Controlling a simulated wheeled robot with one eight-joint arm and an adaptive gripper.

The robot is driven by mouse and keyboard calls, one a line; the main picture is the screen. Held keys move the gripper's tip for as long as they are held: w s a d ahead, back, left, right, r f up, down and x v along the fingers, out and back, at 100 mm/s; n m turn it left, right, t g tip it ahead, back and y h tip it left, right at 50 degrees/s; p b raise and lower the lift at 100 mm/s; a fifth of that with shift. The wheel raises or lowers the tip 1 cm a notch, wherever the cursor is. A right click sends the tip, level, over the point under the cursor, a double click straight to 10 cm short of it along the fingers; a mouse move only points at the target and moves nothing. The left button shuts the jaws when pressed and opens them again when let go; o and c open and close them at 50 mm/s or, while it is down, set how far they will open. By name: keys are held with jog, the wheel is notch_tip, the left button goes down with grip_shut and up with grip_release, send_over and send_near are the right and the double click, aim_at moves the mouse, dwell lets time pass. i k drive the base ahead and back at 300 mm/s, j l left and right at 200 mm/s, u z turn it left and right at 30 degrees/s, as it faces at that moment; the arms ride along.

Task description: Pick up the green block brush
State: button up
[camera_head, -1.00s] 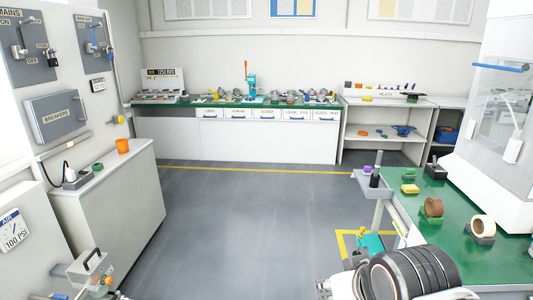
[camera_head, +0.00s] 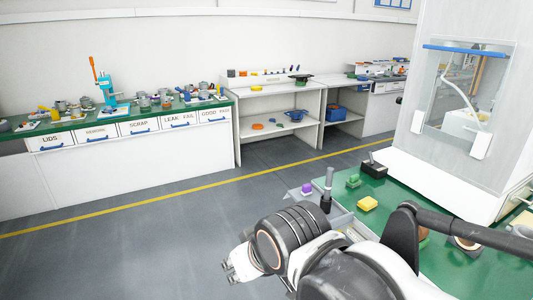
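A small green block (camera_head: 353,181) sits on the green-topped table at the right, behind a yellow block (camera_head: 367,203). It may be the green block brush; bristles cannot be made out at this size. My gripper (camera_head: 238,266) shows at the lower middle, at the end of my white and black arm. It is left of and nearer than the table, well apart from the green block. Its fingers are small and partly hidden by my wrist, so their opening is unclear.
The green table (camera_head: 400,190) carries a black holder (camera_head: 374,168) and a white press enclosure (camera_head: 455,120). A grey tray at its left edge holds a purple block (camera_head: 307,188) and a dark upright cylinder (camera_head: 327,190). My arm covers the table's near part. Floor (camera_head: 130,240) is clear at left.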

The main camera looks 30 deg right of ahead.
aim_at(354, 181)
jog(key=i+z, duration=0.15)
jog(key=i, duration=0.85)
jog(key=i+z, duration=0.15)
jog(key=i, duration=0.85)
jog(key=i+z, duration=0.75)
jog(key=i+j+z, duration=0.15)
jog(key=z, duration=0.25)
jog(key=i+z, duration=0.25)
jog(key=z, duration=0.2)
jog(key=i+z, duration=0.25)
jog(key=z, duration=0.2)
jog(key=i+j+z, duration=0.1)
jog(key=z, duration=0.35)
jog(key=i+j, duration=0.05)
jog(key=i, duration=0.05)
